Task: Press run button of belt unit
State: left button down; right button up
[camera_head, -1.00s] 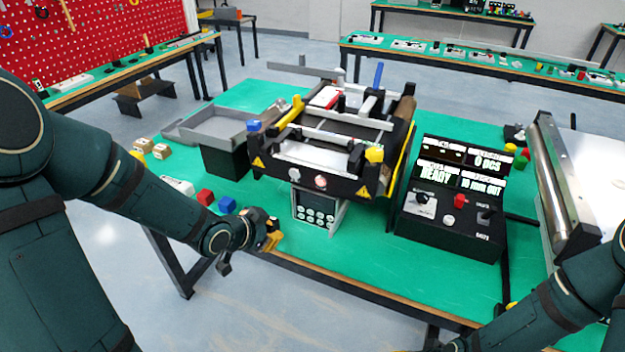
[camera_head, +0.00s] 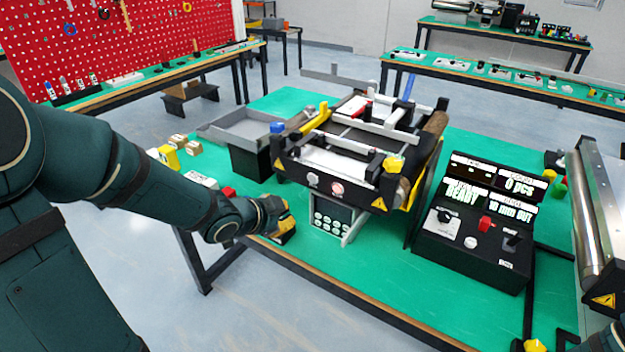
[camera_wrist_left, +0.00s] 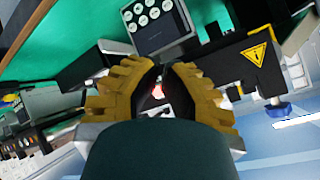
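The belt unit (camera_head: 345,165) stands mid-table on the green top, with yellow warning triangles on its black frame. Its front carries a pale round button (camera_head: 313,179) and a reddish round button (camera_head: 337,188). A keypad panel (camera_head: 331,222) hangs below them; it also shows at the top of the left wrist view (camera_wrist_left: 155,18). My left gripper (camera_head: 287,222) is left of the panel at the table's front edge, apart from the buttons. In the left wrist view its yellow fingers (camera_wrist_left: 165,68) are close together with nothing held; a small red spot shows between them.
A black control box (camera_head: 475,225) with displays, a red switch and knobs stands to the right. A grey tray (camera_head: 240,130) and small blocks (camera_head: 180,140) lie left of the unit. A roller conveyor (camera_head: 597,215) is at the right edge. The front table strip is fairly clear.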

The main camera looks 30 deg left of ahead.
aim_at(312, 179)
pick_arm(q)
jog(key=w+b, duration=0.1)
jog(key=w, duration=0.7)
jog(key=shift+w+d, duration=0.35)
jog(key=shift+w, duration=0.05)
dwell(1.2)
jog(key=shift+w, duration=0.4)
